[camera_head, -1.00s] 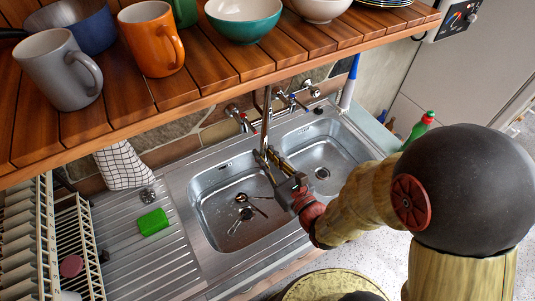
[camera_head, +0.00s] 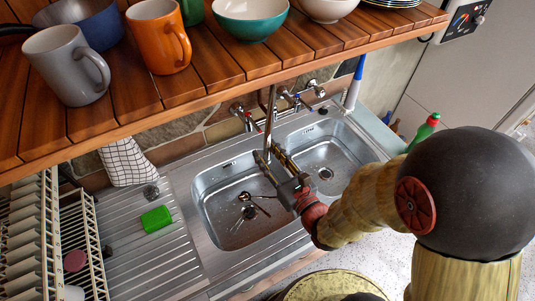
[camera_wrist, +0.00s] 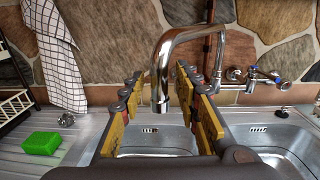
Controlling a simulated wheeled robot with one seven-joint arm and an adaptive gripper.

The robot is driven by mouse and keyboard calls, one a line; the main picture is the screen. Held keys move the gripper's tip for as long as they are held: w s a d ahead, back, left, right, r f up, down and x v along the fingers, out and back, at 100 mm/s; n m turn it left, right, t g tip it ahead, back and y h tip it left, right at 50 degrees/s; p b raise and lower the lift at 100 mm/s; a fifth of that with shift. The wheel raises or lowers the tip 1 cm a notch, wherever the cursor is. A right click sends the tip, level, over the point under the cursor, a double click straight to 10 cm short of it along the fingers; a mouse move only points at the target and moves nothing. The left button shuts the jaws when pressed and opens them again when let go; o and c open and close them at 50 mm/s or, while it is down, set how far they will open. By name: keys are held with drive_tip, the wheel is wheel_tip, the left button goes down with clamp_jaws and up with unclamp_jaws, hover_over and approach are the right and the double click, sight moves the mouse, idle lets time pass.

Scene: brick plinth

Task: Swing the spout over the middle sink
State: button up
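The chrome spout (camera_wrist: 160,72) arches from a riser at the wall and its outlet points down. In the wrist view it hangs between the two fingers of my gripper (camera_wrist: 160,78), which are apart with a clear gap on the left. I cannot tell whether the right finger touches it. In the head view the spout (camera_head: 268,125) and my gripper (camera_head: 270,165) are above the right rear of the left basin (camera_head: 214,205), near the divider. The right basin (camera_head: 345,155) lies beside it. No third basin shows.
A wooden shelf (camera_head: 110,118) with mugs and bowls overhangs the rear left. Tap handles (camera_wrist: 262,75) sit right of the riser. A green sponge (camera_head: 157,219) lies on the left drainboard, next to a dish rack (camera_head: 52,245). A checked towel (camera_head: 128,160) hangs behind. A green bottle (camera_head: 424,130) stands at right.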

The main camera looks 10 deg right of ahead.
drive_tip(key=shift+d, duration=0.1)
drive_tip(key=v, duration=0.7)
drive_tip(key=shift+s, duration=0.25)
drive_tip(key=shift+c, duration=0.2)
